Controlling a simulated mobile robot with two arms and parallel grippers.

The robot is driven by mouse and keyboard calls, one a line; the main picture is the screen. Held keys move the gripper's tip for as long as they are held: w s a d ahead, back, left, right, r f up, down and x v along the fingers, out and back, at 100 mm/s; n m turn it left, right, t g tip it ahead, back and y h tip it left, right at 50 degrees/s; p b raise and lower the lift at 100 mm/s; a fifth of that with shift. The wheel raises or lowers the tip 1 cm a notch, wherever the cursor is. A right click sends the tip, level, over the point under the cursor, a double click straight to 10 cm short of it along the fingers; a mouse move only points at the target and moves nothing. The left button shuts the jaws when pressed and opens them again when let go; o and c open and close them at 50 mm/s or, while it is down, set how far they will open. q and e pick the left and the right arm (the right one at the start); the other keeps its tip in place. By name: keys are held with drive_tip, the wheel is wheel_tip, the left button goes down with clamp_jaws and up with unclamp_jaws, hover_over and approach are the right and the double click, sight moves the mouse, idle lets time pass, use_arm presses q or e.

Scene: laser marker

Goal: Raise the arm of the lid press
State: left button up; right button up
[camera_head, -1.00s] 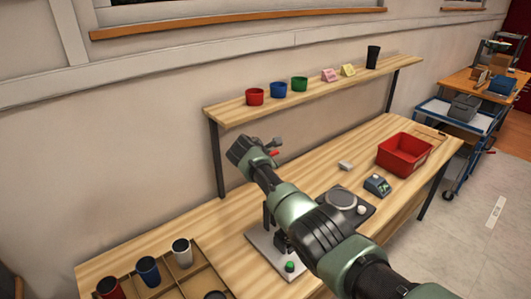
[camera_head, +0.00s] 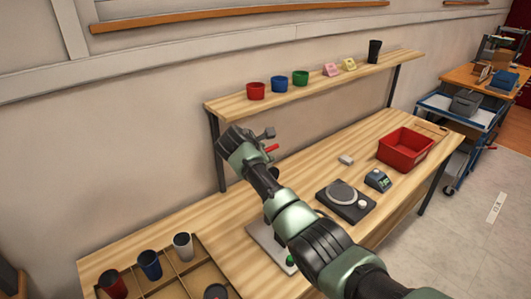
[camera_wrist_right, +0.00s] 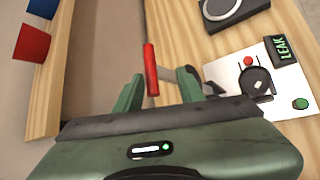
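The lid press has a white base plate (camera_head: 262,240), partly hidden behind my right arm in the head view. The plate also shows in the right wrist view (camera_wrist_right: 234,76), with the dark press body on it. The red handle (camera_head: 272,148) of its lever is raised above the bench near my right gripper (camera_head: 267,151). In the right wrist view the red handle (camera_wrist_right: 151,70) stands in the gap between the two green fingertips of my right gripper (camera_wrist_right: 158,88). The gripper is open. A grey lever bar runs right from the handle, partly hidden by a finger. My left gripper is not in view.
A scale (camera_head: 345,200), a small display box (camera_head: 378,180) and a red bin (camera_head: 404,149) stand right of my arm. A divided tray with cups (camera_head: 205,277) is at the front left. A wall shelf (camera_head: 300,88) with cups runs behind the gripper.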

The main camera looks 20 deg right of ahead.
drive_tip(key=s+a+r+p, duration=0.1)
drive_tip(key=a+r+p, duration=0.2)
drive_tip(key=a+r, duration=0.3)
idle(0.8)
